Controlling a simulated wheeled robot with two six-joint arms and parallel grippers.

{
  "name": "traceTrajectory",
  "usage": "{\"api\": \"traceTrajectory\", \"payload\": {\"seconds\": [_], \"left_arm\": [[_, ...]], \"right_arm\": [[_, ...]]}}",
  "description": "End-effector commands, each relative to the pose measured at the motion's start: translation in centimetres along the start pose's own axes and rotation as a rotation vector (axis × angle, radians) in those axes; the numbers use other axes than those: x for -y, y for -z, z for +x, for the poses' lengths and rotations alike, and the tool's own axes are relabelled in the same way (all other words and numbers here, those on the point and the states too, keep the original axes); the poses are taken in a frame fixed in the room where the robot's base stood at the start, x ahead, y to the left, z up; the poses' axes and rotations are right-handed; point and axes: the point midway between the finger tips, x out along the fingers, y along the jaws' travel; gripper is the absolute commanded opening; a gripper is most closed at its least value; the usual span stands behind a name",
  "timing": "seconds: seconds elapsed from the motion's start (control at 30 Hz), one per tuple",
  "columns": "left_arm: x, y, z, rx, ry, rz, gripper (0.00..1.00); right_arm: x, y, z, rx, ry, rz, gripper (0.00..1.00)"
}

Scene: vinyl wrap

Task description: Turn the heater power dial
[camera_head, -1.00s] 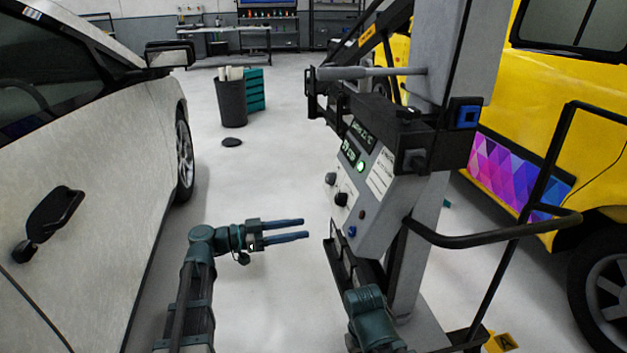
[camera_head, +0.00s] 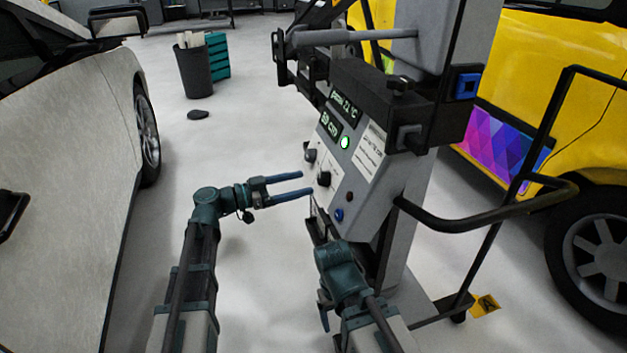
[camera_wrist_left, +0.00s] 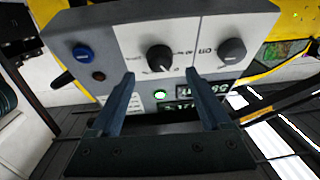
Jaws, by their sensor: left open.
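A blue button (camera_head: 339,214) and a dark red button (camera_head: 349,196) sit beside the dials. A green light (camera_head: 345,142) is lit. A black handle bar (camera_head: 470,222) juts right. A white car (camera_head: 75,180) stands left, a yellow vehicle (camera_head: 540,100) right.

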Motion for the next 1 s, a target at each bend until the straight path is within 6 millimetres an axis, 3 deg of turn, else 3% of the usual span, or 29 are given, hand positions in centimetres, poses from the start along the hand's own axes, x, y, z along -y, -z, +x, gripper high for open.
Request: {"api": "traceTrajectory", "payload": {"seconds": [0.1,0.3,0.7,0.77,1.0], "left_arm": [[0.0,0.0,2.1,0.000,-0.003,0.000,0.81],[0.0,0.0,4.0,0.000,0.000,0.000,0.81],[0.0,0.0,4.6,0.000,0.001,0.000,0.81],[0.0,0.0,4.6,0.000,0.001,0.000,0.74],[0.0,0.0,4.6,0.000,0.001,0.000,0.31]], "right_arm": [[0.0,0.0,0.0,0.000,0.000,0.000,0.80],[0.0,0.0,0.0,0.000,0.000,0.000,0.80],[0.0,0.0,0.0,0.000,0.000,0.000,0.80],[0.0,0.0,0.0,0.000,0.000,0.000,0.80],[0.0,0.0,0.0,0.000,0.000,0.000,0.80]]}}
